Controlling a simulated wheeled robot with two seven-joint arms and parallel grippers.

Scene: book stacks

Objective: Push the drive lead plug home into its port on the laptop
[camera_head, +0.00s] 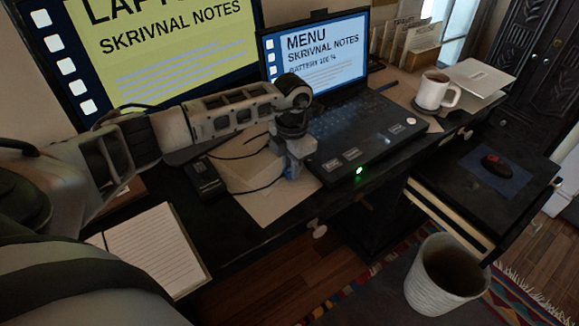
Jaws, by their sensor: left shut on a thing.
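The open black laptop (370,128) sits on the dark desk, its screen (318,58) showing a menu and its front edge bearing a green light. My left arm reaches in from the left. My left gripper (293,168) points down at the laptop's left side and is shut on the drive lead plug, which its fingers hide. I cannot tell whether the plug touches the port, which is also hidden. The dark drive (204,178) lies left of the gripper. A thin black lead (252,190) loops across the paper toward the gripper. My right gripper is out of view.
A large monitor (170,50) stands behind my arm. A notebook (155,245) lies at the near left. A white mug (437,92) stands right of the laptop. A waste bin (446,280) and a low cabinet with a mouse (497,164) are at the right.

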